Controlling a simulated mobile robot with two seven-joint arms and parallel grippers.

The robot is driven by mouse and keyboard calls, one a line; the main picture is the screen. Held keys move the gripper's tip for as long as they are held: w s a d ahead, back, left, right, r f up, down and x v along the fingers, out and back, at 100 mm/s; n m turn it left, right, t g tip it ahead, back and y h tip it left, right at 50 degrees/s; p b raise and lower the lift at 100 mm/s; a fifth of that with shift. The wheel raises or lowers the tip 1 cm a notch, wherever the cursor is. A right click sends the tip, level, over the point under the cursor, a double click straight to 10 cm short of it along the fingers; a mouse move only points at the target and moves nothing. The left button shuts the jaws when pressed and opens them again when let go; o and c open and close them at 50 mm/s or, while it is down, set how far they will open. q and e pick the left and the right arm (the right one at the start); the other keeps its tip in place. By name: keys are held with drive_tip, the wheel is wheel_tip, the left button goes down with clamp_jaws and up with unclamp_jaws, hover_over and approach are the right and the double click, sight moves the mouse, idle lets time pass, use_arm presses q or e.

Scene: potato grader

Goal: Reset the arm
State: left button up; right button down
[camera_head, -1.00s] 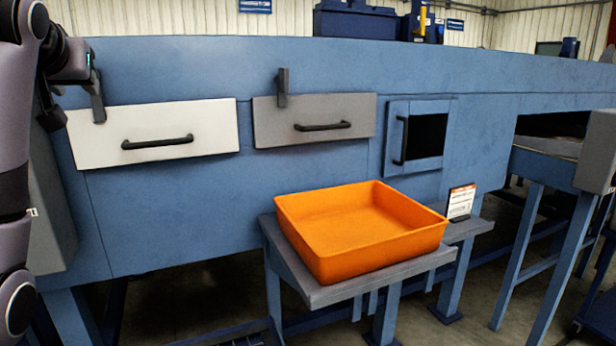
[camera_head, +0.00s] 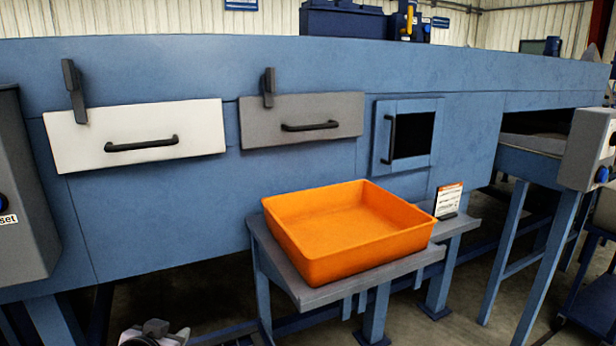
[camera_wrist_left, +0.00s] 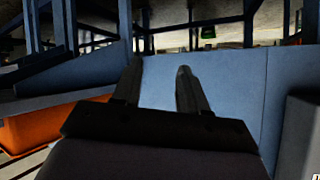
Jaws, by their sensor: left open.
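My left gripper (camera_wrist_left: 159,78) is open and empty in the left wrist view, with its two dark fingers apart in front of the blue machine panel. In the head view only a small grey part of my left arm shows at the bottom edge, low in front of the machine and left of the tray stand. Its fingers cannot be made out there. My right gripper is not in view.
An orange tray (camera_head: 350,262) sits on a grey stand (camera_head: 318,295); the tray also shows in the left wrist view (camera_wrist_left: 50,128). The blue machine (camera_head: 160,235) has a white drawer (camera_head: 75,145), a grey drawer (camera_head: 345,108) and a small open-fronted door (camera_head: 385,160). A grey box (camera_head: 25,240) stands left.

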use_arm(q)
drive_tip(key=s+d+f+h, duration=0.1)
drive_tip(key=s+d+f, duration=0.1)
drive_tip(key=s+f, duration=0.3)
drive_tip(key=s+d+f+h, duration=0.1)
drive_tip(key=s+f, duration=0.4)
drive_tip(key=s, duration=0.7)
drive_tip(key=s+d+f+g, duration=0.1)
drive_tip(key=s+d+f, duration=0.2)
drive_tip(key=s, duration=0.6)
wheel_tip(320, 180, down, 3)
drive_tip(key=shift+d+r+h, duration=0.1)
drive_tip(key=shift+d+h, duration=0.15)
drive_tip(key=shift+h, duration=0.15)
